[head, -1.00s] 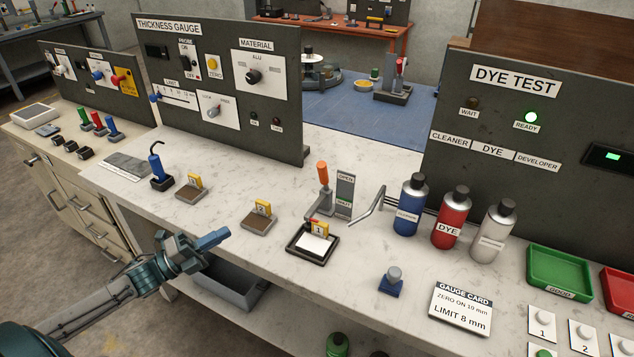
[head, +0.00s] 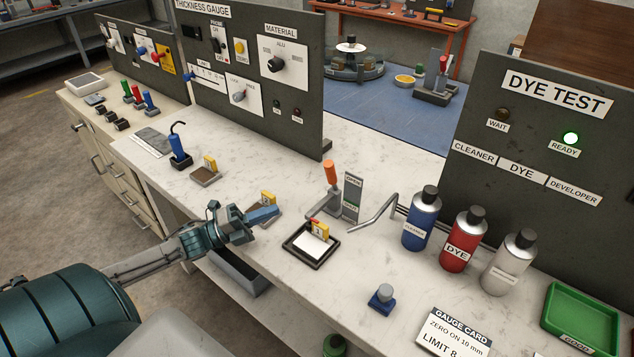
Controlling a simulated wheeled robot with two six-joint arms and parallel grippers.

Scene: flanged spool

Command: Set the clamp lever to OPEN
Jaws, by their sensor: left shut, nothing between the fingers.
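The clamp lever (head: 330,174) has an orange handle on a grey metal arm and stands nearly upright. Beside it on the right is a grey sign plate (head: 352,197) with OPEN at its top and a green label lower down. In front of the lever is a black-rimmed tray (head: 289,245) with a white pad and a yellow tag 1 (head: 320,230). My left gripper (head: 264,214) is shut and empty, to the left of the lever and tray, apart from both. It partly covers a brown block with a yellow tag (head: 268,197). My right gripper is out of view.
A bent metal rod (head: 375,216) and the blue (head: 420,222), red (head: 463,243) and white (head: 508,265) bottles stand right of the lever. A blue-based knob piece (head: 382,299) is at the front. The counter behind the lever is mostly clear.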

